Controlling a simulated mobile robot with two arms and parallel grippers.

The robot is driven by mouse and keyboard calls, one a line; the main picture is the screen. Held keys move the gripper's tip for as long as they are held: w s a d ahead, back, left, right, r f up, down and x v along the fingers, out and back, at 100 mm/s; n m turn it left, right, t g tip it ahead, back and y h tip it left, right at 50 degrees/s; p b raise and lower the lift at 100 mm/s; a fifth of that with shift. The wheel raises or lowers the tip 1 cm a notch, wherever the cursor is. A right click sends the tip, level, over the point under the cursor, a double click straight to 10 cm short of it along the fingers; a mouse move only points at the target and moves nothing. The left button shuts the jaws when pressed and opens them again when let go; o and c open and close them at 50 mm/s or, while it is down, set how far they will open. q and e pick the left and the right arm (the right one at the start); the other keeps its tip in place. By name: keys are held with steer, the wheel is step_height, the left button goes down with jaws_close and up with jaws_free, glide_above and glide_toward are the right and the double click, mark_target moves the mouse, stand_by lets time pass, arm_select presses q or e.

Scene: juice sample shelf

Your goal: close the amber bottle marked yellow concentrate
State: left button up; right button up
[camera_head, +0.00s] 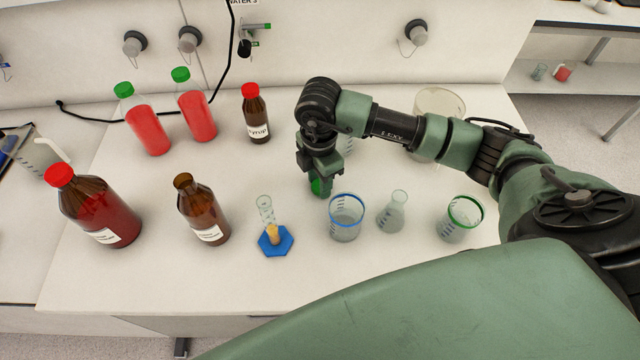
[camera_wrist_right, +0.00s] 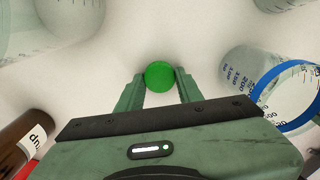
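An amber bottle (camera_head: 203,210) with a white label stands upright on the bench, left of centre in the head view. No coloured cap shows on its brown neck, and its label is too small to read. A green cap (camera_head: 318,187) is at the tips of my right gripper (camera_head: 319,183), right of the bottle and apart from it. In the right wrist view the green cap (camera_wrist_right: 160,76) sits between the two fingertips (camera_wrist_right: 160,82), which appear to touch its sides. My left gripper is not in view.
A blue-based cylinder (camera_head: 275,241) stands between the amber bottle and a blue-rimmed beaker (camera_head: 346,222). A flask (camera_head: 392,213) and green-rimmed beaker (camera_head: 458,220) stand further right. Red-capped bottles (camera_head: 100,212) (camera_head: 257,118) and green-capped red bottles (camera_head: 147,125) (camera_head: 197,115) surround the left side.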

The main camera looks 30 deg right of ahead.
jaws_close()
arm_select(q)
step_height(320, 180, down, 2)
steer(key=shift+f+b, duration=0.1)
steer(key=shift+b, duration=0.95)
arm_select(e)
step_height(320, 180, up, 20)
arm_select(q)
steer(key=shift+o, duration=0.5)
